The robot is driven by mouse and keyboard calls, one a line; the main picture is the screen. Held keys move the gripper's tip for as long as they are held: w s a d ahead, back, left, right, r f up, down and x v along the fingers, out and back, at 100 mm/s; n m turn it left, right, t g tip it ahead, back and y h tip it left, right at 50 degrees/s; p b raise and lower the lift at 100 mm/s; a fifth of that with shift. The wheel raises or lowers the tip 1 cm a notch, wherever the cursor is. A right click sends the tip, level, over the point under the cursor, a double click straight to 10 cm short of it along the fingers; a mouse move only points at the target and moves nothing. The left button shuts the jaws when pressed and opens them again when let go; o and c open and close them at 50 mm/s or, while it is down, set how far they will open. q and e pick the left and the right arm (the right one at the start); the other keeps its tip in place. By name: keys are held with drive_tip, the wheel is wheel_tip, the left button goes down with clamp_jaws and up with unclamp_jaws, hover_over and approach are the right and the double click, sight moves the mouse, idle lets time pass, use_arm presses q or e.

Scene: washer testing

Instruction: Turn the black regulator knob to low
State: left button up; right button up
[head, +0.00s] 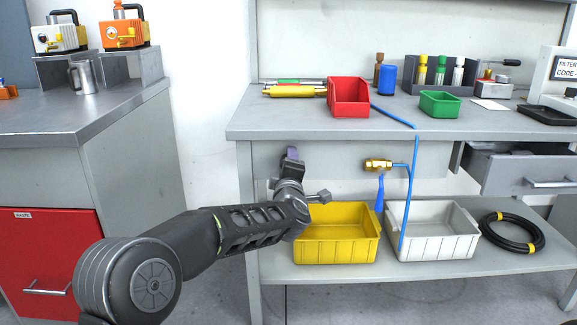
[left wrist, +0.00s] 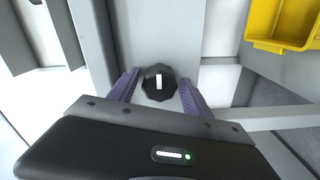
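The black regulator knob (left wrist: 158,86) shows in the left wrist view, faceted, with a white pointer mark that stands about upright in that picture. It sits on a grey panel or post of the workbench. My left gripper (left wrist: 158,71) is open, with one purple finger on each side of the knob. Small gaps show between the fingers and the knob, so it does not look gripped. In the head view my left gripper (head: 291,154) is at the bench front below the top's edge, and it hides the knob. My right gripper is in neither view.
A yellow bin (head: 345,248) and a white bin (head: 440,240) stand on the lower shelf (head: 330,276). A blue hose (head: 409,195) with a brass fitting (head: 377,165) hangs right of my gripper. A drawer (head: 530,172) stands open at the right.

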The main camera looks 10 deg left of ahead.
use_arm(q)
drive_tip(key=shift+o, duration=0.2)
drive_tip(key=shift+s, duration=0.1)
drive_tip(key=p+v, duration=0.1)
drive_tip(key=v, duration=0.6)
drive_tip(key=shift+s, duration=0.3)
drive_tip(key=shift+d, duration=0.1)
